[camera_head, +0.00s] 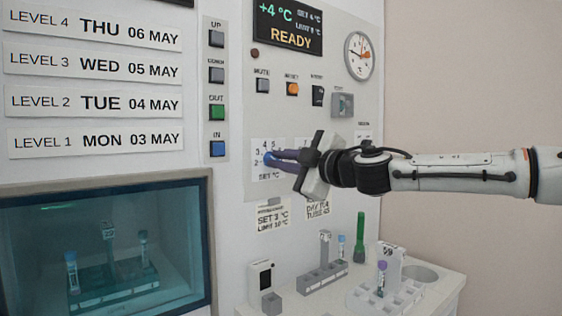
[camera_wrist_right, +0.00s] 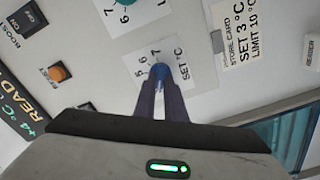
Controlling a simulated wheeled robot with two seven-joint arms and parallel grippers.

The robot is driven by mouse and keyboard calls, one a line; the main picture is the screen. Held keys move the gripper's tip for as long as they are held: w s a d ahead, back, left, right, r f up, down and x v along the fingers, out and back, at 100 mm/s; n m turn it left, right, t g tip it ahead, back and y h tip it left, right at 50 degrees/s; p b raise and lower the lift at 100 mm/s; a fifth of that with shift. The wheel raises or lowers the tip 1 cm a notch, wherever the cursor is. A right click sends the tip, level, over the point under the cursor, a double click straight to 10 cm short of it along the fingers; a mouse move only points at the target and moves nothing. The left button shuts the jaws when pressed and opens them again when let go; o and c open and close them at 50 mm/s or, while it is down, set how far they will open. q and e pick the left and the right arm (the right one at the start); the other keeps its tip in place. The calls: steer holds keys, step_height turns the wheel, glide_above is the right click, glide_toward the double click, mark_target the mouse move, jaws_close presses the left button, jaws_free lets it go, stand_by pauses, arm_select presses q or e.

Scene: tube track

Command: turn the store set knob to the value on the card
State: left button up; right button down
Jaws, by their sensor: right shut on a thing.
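The blue store set knob (camera_head: 267,159) sits on a white numbered dial plate marked SET °C on the wall panel. It also shows in the right wrist view (camera_wrist_right: 158,71). My right gripper (camera_head: 275,158) reaches in from the right and its two fingers are shut on the knob. The knob's pointer direction is hidden by the fingers. The store card (camera_head: 272,217) below reads SET 3 °C, LIMIT 10 °C; it is upside-free and legible in the wrist view (camera_wrist_right: 240,38). The display (camera_head: 289,25) shows +4 °C and READY; its smaller set text is unclear. My left gripper is not in view.
A second dial with a teal knob (camera_wrist_right: 122,2) is beside the set dial in the wrist view. Buttons (camera_head: 292,89) and a gauge (camera_head: 360,55) are above. A ledge (camera_head: 449,284) below holds tube racks. A glass-fronted chamber (camera_head: 190,260) is at lower left.

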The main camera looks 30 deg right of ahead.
steer(key=c, duration=1.8)
jaws_free()
steer(key=shift+s, duration=0.1)
steer(key=shift+s+r, duration=0.1)
steer(key=shift+s, duration=0.5)
steer(key=s, duration=0.9)
steer(key=shift+d+p, duration=0.35)
steer(key=shift+d, duration=0.05)
